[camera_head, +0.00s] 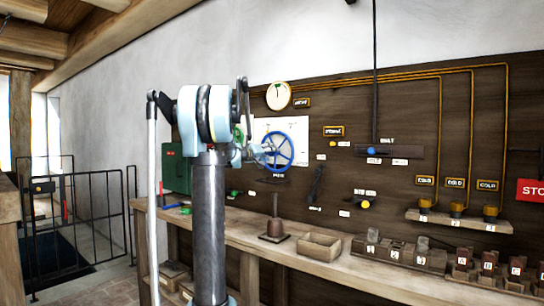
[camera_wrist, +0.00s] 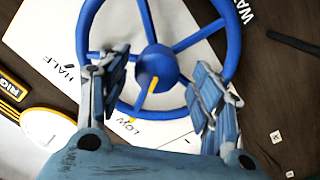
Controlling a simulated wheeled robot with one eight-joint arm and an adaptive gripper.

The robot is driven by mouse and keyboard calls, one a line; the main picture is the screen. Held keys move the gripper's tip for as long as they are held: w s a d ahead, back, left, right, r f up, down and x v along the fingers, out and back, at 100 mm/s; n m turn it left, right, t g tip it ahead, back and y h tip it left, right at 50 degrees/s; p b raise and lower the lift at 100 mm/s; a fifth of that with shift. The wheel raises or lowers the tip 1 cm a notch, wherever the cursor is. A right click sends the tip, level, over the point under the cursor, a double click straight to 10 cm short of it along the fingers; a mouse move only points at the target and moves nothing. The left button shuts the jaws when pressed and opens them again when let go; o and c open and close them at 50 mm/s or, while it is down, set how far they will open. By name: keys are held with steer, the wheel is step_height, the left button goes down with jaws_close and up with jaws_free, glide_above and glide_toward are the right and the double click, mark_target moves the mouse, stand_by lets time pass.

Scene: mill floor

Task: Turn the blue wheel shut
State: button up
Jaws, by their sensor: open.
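The blue wheel (camera_head: 278,149) is mounted on the dark wall panel, in front of a white dial sheet (camera_head: 298,126). In the wrist view the blue wheel (camera_wrist: 155,62) fills the upper middle, with spokes, a round hub and a yellow pointer mark on the lower spoke. The sheet behind it reads HALF and LOW. My gripper (camera_wrist: 160,88) is open, its two fingers on either side of the lower spoke, near the lower rim. I cannot tell whether the fingers touch the wheel. In the head view my gripper (camera_head: 262,154) is at the wheel's left side.
A wooden bench (camera_head: 250,232) runs below the panel, holding a wooden tray (camera_head: 320,246) and labelled blocks (camera_head: 400,253). A round gauge (camera_head: 278,95) hangs above the wheel. A green box (camera_head: 176,168) stands left of it. Black railings (camera_head: 75,215) are at the far left.

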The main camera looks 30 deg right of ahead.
steer(key=shift+x, duration=1.75)
steer(key=shift+a, duration=0.1)
steer(key=shift+c, duration=0.5)
steer(key=c, duration=0.9)
steer(key=shift+r, duration=0.1)
steer(key=shift+c, duration=0.3)
